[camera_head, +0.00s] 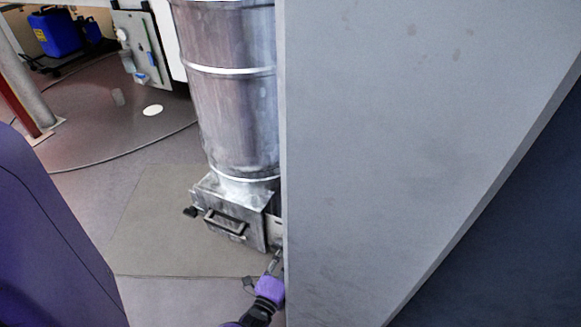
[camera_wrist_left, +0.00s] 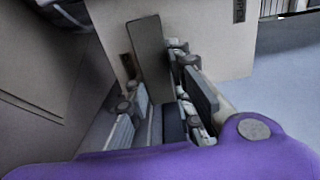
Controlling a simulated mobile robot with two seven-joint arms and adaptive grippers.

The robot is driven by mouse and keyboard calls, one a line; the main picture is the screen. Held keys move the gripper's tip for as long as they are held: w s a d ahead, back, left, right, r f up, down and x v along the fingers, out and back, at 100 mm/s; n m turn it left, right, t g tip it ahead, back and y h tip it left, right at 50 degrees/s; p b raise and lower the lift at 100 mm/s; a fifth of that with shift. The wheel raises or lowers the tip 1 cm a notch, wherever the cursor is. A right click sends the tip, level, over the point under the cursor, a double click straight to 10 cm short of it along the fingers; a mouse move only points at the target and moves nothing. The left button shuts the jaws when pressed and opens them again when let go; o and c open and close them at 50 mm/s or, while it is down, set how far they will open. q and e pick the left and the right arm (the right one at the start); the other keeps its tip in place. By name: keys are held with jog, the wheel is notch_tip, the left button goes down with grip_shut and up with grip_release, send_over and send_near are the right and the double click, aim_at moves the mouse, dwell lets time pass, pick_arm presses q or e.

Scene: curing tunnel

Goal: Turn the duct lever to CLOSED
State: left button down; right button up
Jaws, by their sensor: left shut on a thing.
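In the wrist view, the duct lever (camera_wrist_left: 148,50) is a flat grey-green bar standing out from a pale housing. My left gripper (camera_wrist_left: 158,85) has one finger on each side of it and is shut on it. In the head view, my left gripper (camera_head: 275,262) is low beside the metal duct box (camera_head: 232,215), partly cut off by a big grey panel. The lever cannot be made out there. My right gripper is out of view.
A large grey panel (camera_head: 400,130) fills the right and hides what is behind it. A round metal duct (camera_head: 235,115) rises from the box, which has a front handle (camera_head: 225,221). A blue canister (camera_head: 55,33) stands far back left.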

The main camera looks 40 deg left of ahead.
pick_arm(q)
jog(key=c, duration=1.5)
grip_release()
jog(key=shift+f, duration=0.1)
